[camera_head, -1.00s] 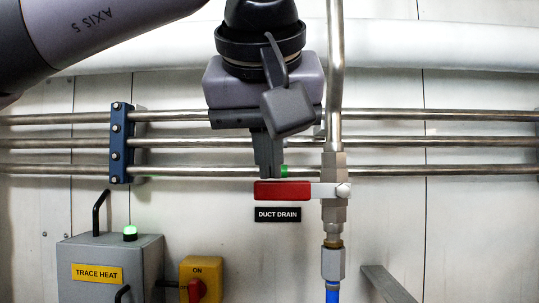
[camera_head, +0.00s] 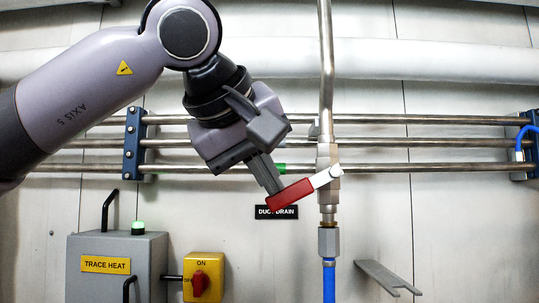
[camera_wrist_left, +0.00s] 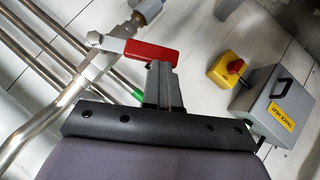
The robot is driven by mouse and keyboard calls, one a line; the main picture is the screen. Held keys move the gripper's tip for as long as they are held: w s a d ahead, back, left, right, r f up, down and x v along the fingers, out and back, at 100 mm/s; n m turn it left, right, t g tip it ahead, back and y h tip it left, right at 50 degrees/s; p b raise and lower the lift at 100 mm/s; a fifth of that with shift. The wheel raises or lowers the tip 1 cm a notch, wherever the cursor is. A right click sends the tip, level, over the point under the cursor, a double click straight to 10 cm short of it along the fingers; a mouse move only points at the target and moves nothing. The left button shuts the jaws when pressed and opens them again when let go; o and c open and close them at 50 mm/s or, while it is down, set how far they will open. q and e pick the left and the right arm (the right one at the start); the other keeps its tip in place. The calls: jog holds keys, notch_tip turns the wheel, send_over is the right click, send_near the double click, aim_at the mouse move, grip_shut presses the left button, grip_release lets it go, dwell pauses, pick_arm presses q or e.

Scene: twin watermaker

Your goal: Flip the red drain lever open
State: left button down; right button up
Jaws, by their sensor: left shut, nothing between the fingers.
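The red drain lever (camera_head: 291,195) is tilted in the head view, its red end lower left and its pale arm rising to the pivot on the valve (camera_head: 328,172). The black DUCT DRAIN label (camera_head: 277,212) is partly covered by it. My left gripper (camera_head: 273,190) is shut and empty, its fingertips at the upper side of the red end, seemingly touching it. In the left wrist view the red lever (camera_wrist_left: 150,51) lies just beyond the shut fingers (camera_wrist_left: 161,68). My right gripper is not in view.
Horizontal steel pipes (camera_head: 430,145) run behind my gripper, held by a blue clamp (camera_head: 133,144). A grey TRACE HEAT box (camera_head: 117,270) and a yellow switch box (camera_head: 203,277) stand lower left. A blue hose (camera_head: 329,280) hangs below the valve. A bracket (camera_head: 385,276) sits lower right.

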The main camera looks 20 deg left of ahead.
aim_at(269, 203)
pick_arm(q)
notch_tip(269, 203, down, 4)
jog(key=h+b, duration=0.1)
jog(key=b, duration=0.1)
jog(key=n+t+h+b, duration=0.1)
jog(key=shift+w+d+r+b, duration=0.15)
jog(key=shift+r+b, duration=0.1)
jog(key=shift+b, duration=0.15)
jog(key=w+d+f+n+t+h+b, duration=0.1)
jog(key=d+f+n+t+h+b, duration=0.2)
jog(key=b, duration=0.9)
jog(key=shift+w+d+f+n+t+h+b, duration=0.25)
jog(key=shift+d+f+n+t+h+b, duration=0.2)
jog(key=shift+d+f+n, duration=0.4)
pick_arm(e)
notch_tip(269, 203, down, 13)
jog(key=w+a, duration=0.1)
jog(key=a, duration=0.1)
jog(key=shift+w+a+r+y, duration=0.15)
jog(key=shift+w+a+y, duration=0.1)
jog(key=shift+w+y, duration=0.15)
pick_arm(q)
jog(key=shift+r+h, duration=0.1)
jog(key=shift+h, duration=0.15)
jog(key=shift+a, duration=0.1)
